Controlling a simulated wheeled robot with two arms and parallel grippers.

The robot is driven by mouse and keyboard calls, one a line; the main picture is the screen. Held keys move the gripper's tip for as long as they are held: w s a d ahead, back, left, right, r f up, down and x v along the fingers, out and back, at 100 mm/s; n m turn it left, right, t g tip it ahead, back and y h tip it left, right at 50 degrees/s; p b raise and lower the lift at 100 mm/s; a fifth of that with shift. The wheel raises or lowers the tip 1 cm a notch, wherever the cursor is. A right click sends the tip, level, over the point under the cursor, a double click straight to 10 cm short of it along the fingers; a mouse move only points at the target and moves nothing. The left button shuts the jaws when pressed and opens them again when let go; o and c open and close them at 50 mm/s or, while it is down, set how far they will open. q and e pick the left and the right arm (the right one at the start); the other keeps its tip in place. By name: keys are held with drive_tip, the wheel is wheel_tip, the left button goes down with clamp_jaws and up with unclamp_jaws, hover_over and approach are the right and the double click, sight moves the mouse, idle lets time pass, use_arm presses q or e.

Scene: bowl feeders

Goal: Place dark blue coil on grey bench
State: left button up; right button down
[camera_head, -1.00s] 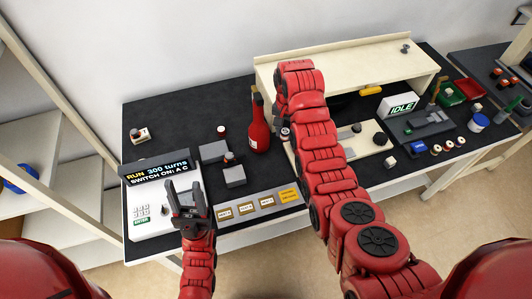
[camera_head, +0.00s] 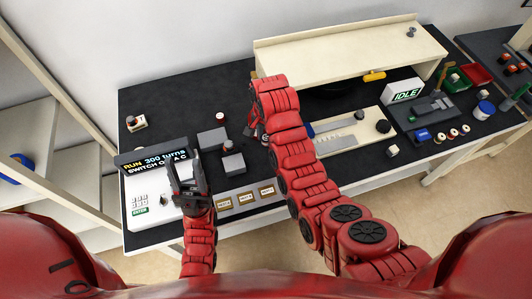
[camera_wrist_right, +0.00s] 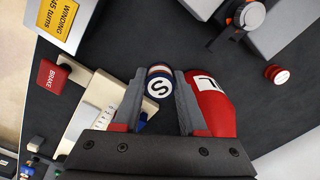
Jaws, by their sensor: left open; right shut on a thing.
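In the right wrist view a coil (camera_wrist_right: 159,84) shows a white end face marked S, a dark blue rim and some reddish-brown on its side. It sits between the fingers of my right gripper (camera_wrist_right: 160,74), which is shut on it. Whether the coil touches the surface below is unclear. In the head view my right arm hides most of this gripper. The bench (camera_head: 160,98) has a dark grey top, also seen below the coil (camera_wrist_right: 270,115). My left gripper (camera_head: 188,178) is open and empty over the white control box (camera_head: 148,208) at the left.
A red bottle (camera_wrist_right: 211,106) stands close beside my right gripper's finger. A cream plate (camera_head: 340,136) and cream shelf (camera_head: 350,50) are to the right.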

sight(266, 155)
wheel_tip(266, 155, down, 3)
drive_tip(key=shift+d+f+p, duration=0.1)
drive_tip(key=shift+p, duration=0.7)
drive_tip(key=shift+f+p, duration=0.45)
drive_tip(key=shift+f, duration=0.4)
wheel_tip(266, 155, down, 2)
drive_tip(key=shift+f+p, duration=0.1)
drive_tip(key=shift+p, duration=0.2)
drive_tip(key=shift+f+b, duration=0.25)
drive_tip(key=shift+b, duration=0.05)
drive_tip(key=shift+c, duration=2.3)
unclamp_jaws()
drive_tip(key=shift+r, duration=0.1)
